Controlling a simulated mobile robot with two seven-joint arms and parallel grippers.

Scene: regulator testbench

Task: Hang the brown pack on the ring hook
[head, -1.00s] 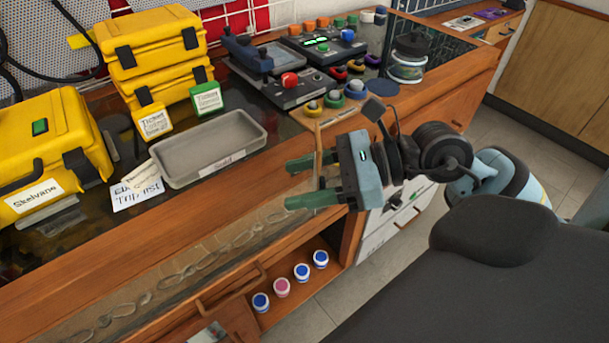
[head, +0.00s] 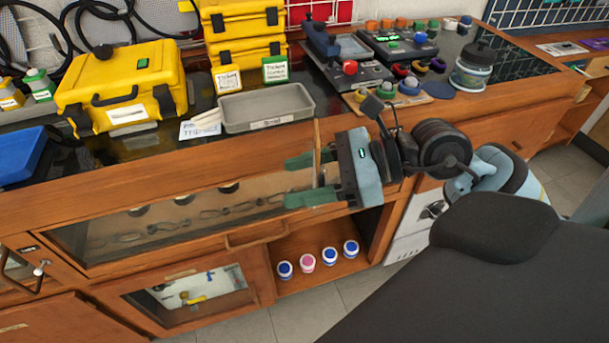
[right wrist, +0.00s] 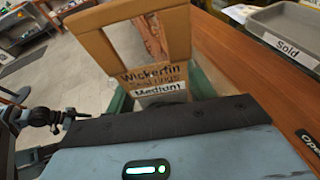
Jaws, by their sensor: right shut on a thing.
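My right gripper (head: 312,180) is shut on the brown pack, held in the air in front of the wooden counter. In the head view the pack (head: 316,142) shows only as a thin upright edge between the green fingers. In the right wrist view the brown pack (right wrist: 101,48) is a card with a window cut in it. Its label (right wrist: 155,86) reads "Wickerfin", "rings" and "Medium". I cannot make out a ring hook in either view. My left gripper is not in view.
A grey tray (head: 232,114) marked "Sold" sits on the counter behind the gripper, beside yellow cases (head: 150,75). Control boxes (head: 345,72) and a lidded jar (head: 472,72) stand to the right. Several small jars (head: 307,263) sit on the open shelf below. A wire grid (head: 535,14) is at the upper right.

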